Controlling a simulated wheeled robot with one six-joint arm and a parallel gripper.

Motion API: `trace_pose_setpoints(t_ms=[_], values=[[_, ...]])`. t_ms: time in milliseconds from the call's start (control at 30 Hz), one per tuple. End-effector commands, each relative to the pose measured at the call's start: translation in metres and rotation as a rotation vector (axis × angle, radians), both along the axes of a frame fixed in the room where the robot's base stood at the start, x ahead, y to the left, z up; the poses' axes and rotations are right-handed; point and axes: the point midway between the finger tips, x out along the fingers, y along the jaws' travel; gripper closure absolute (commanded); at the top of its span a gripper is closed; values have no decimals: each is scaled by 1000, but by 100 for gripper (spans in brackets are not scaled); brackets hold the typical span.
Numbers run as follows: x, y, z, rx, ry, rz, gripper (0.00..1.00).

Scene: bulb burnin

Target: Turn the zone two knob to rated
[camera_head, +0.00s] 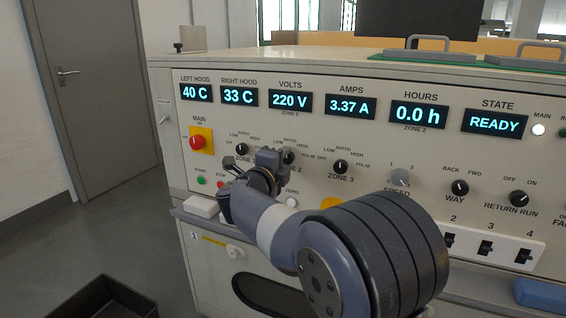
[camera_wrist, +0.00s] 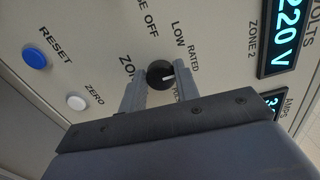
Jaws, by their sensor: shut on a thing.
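The zone two knob (camera_wrist: 158,76) is round and black with a white pointer line. In the wrist view it sits between the two fingers of my gripper (camera_wrist: 160,88), which is shut on it. The pointer line points right, roughly toward the side with the RATED word (camera_wrist: 193,57); its exact alignment is hard to tell. LOW and OFF show above it, and other labels are partly hidden by a finger. In the head view my gripper (camera_head: 270,162) is at the panel, covering most of the knob and part of its ZONE 2 label.
The zone 1 knob (camera_head: 241,149) is close on the left, the zone 3 knob (camera_head: 340,166) on the right. A red main switch (camera_head: 196,141) is further left. The white zero button (camera_wrist: 76,102) and blue reset button (camera_wrist: 35,58) are nearby. The state display (camera_head: 495,122) reads READY.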

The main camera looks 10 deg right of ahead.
Motion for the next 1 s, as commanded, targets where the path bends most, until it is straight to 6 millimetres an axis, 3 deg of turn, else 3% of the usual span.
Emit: trace_pose_setpoints(t_ms=[267, 300, 533, 833, 1000], values=[[0, 0, -1, 0, 2, -1, 93], [0, 0, -1, 0, 2, -1, 67], [0, 0, -1, 0, 1, -1, 48], [-3, 3, 0, 0, 1, 1, 48], [-22, 18, 2, 0, 1, 4, 48]])
